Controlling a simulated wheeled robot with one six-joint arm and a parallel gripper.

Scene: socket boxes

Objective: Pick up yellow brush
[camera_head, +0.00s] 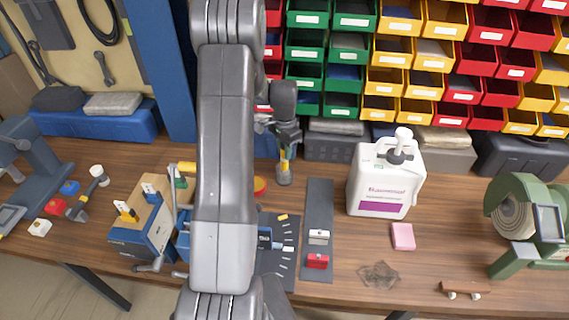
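My gripper (287,146) hangs at the back of the workbench, right of my arm's grey links. Directly below it a narrow yellow-handled item (283,163), which may be the yellow brush, stands upright in a small grey cup (284,177). The fingertips are at or very near its top. They are too small and overlapped to tell whether they touch or grip it. Its bristles cannot be made out.
A white jug (384,180) with a pump top stands right of the cup, and a pink block (402,236) lies before it. A green grinder (520,225) is at the far right. Coloured bins (410,60) line the back. The bench's right-centre is mostly clear.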

